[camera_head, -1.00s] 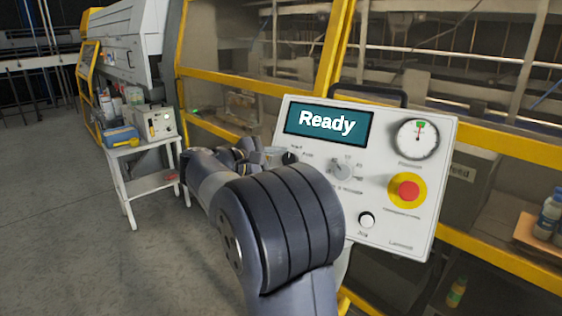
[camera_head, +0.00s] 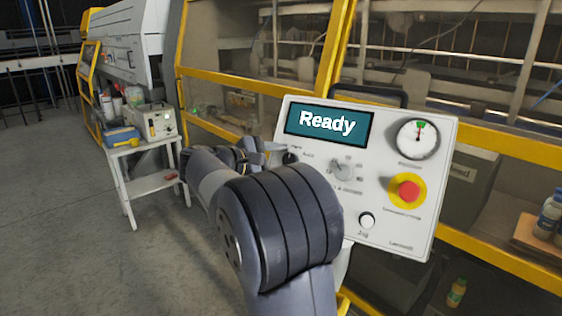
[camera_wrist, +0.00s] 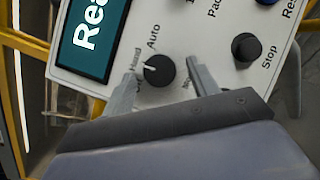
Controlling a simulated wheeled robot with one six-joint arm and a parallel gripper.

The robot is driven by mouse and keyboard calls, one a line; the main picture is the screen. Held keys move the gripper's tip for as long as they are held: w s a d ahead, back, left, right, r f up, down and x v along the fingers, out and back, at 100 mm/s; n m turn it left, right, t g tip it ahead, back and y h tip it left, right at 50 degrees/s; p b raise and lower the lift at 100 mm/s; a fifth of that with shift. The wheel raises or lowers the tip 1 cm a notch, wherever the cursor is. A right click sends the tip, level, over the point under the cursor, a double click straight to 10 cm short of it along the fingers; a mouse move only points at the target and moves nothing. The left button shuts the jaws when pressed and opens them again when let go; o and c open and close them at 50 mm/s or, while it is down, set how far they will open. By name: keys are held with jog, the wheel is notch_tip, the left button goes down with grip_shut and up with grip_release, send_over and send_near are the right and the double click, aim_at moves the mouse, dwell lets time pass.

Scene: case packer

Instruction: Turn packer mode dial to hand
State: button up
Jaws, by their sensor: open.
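The mode dial (camera_wrist: 159,71) is a round black knob on the white control panel (camera_wrist: 185,25), in the middle of the wrist view. Labels Off, Hand and Auto sit beside it. Its white pointer mark faces left in the picture, roughly toward the Hand label. My gripper (camera_wrist: 160,76) is open, with one finger on each side of the dial; I cannot tell whether they touch it. In the head view the dial (camera_head: 291,157) is a small dark knob at the panel's left edge, just right of my gripper (camera_head: 262,150), which my arm partly hides.
The panel also carries a screen reading Ready (camera_head: 328,124), a gauge (camera_head: 418,139), a red emergency stop (camera_head: 409,191) and a Jog button (camera_head: 367,220). A black Stop knob (camera_wrist: 246,47) lies right of the dial. A white side table (camera_head: 145,150) stands at left; the floor there is clear.

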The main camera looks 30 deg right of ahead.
jog(key=shift+a, duration=0.1)
jog(key=b+v, duration=0.1)
jog(key=v, duration=0.9)
jog(key=shift+a+b, duration=0.3)
jog(key=shift+b, duration=0.1)
jog(key=p+x, duration=0.2)
jog(key=x, duration=0.9)
jog(key=shift+r, duration=0.15)
jog(key=shift+a+n, duration=0.1)
jog(key=shift+n, duration=0.2)
